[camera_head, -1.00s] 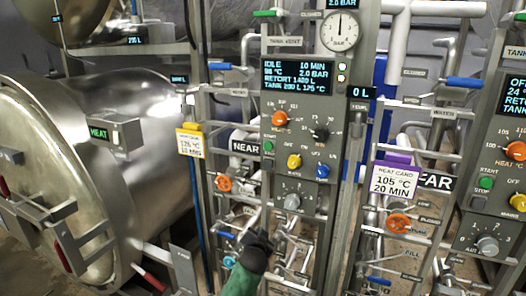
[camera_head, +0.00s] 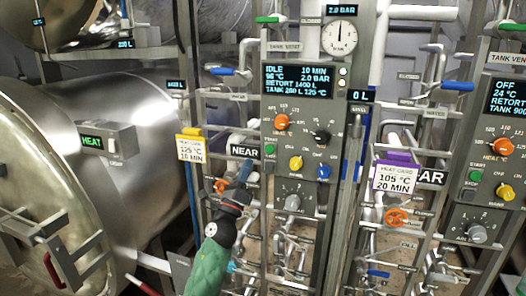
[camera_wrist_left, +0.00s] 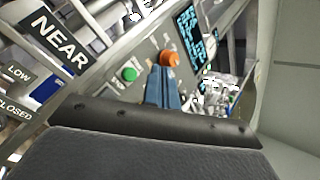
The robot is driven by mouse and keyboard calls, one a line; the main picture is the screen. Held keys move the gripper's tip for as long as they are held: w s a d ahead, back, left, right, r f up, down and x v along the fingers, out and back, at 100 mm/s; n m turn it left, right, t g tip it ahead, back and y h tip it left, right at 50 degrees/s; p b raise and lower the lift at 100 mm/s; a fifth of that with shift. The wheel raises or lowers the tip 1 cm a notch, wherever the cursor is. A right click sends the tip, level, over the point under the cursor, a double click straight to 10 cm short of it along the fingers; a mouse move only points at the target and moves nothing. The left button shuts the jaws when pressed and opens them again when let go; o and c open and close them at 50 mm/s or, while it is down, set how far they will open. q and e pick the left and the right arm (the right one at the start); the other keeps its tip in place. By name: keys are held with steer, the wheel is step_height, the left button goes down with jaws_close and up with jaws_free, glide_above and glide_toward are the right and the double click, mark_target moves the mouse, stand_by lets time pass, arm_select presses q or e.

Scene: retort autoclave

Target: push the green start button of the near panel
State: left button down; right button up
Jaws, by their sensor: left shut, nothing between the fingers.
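The near panel (camera_head: 300,185) is grey, with a lit screen, knobs and a NEAR sign (camera_head: 245,151) at its left. Its green start button (camera_head: 270,149) is low on the left side, below an orange knob (camera_head: 282,121). My left gripper (camera_head: 245,168) is shut and empty, its blue fingers pointing up at the lower left of the button, apart from it in the head view. In the left wrist view the green button (camera_wrist_left: 129,74) shows just left of the shut fingers (camera_wrist_left: 161,74), with the orange knob near their tips. I cannot tell the exact gap. My right gripper is out of view.
A yellow knob (camera_head: 296,163) and a blue button (camera_head: 323,171) sit right of the green one. A yellow-topped heat card (camera_head: 190,149) hangs at the left, by pipes and valves. The far panel (camera_head: 490,150), with its own green button (camera_head: 475,176), stands at the right.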

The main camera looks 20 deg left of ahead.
mark_target(270, 149)
arm_select(q)
steer(key=d+m+h, duration=0.1)
steer(key=m, duration=0.1)
steer(key=m+h, duration=0.2)
steer(key=d+m+g+h, duration=0.1)
steer(key=m, duration=0.2)
steer(key=shift+s+d, duration=0.3)
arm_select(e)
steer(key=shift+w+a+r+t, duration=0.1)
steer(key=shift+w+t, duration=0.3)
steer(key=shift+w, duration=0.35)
arm_select(q)
steer(key=shift+d, duration=0.1)
steer(key=shift+w, duration=0.15)
